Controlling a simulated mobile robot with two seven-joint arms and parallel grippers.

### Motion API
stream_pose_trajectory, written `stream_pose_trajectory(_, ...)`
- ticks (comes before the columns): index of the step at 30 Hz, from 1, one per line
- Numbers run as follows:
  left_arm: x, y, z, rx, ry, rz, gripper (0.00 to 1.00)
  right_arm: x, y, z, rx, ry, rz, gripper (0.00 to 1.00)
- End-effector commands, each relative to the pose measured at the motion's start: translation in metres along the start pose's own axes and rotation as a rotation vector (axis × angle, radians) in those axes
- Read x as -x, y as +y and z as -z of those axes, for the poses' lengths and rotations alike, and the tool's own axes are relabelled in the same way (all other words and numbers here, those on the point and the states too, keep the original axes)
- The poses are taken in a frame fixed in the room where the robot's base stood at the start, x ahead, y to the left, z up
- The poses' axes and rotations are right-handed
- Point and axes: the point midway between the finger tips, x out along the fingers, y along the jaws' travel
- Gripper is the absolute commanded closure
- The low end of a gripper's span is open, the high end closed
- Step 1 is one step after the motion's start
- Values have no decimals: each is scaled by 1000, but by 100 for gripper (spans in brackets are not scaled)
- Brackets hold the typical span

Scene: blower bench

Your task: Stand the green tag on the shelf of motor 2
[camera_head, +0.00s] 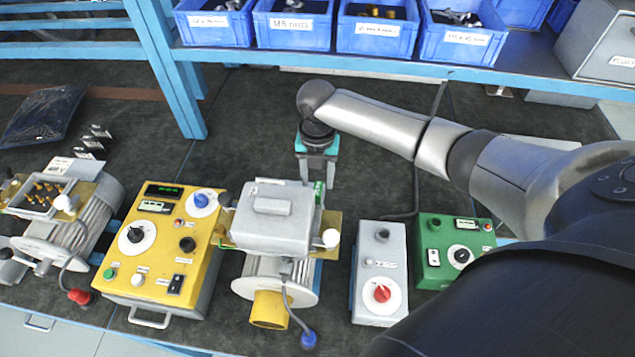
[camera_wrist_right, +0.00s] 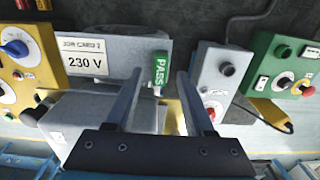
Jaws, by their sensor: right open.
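The green tag (camera_wrist_right: 160,70), marked PASS, shows upright in the right wrist view, just right of a job card (camera_wrist_right: 84,58) reading 2 and 230 V. In the head view the tag (camera_head: 319,191) is a small green patch at the back right of the grey-topped motor (camera_head: 270,222), motor 2 by that card. My right gripper (camera_head: 318,178) is behind this motor, pointing down. In the wrist view its open fingers (camera_wrist_right: 160,74) lie either side of the tag with gaps. The tag's foot and its contact with the shelf are not clear. My left gripper is out of view.
A yellow control box (camera_head: 165,250) stands left of the motor; a grey box (camera_head: 380,270) and a green box (camera_head: 455,250) stand to its right. Another motor (camera_head: 70,215) is far left. Blue bins (camera_head: 290,25) line the raised rack. The dark bench behind the motor is mostly clear.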

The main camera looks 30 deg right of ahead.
Motion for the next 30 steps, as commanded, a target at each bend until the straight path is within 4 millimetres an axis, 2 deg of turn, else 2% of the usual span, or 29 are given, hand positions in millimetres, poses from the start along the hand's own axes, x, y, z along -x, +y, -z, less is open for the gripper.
stream_pose_trajectory(1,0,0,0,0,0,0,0,13,0,-2,0,-5,-3,46)
stream_pose_trajectory(6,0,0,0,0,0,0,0,51,0,-1,0,-5,-3,46)
stream_pose_trajectory(12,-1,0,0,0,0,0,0,82,0,-1,-1,-2,-2,46)
stream_pose_trajectory(18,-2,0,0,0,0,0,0,94,0,0,-1,0,-1,46)
stream_pose_trajectory(30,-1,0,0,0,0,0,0,94,0,0,-1,1,0,46)
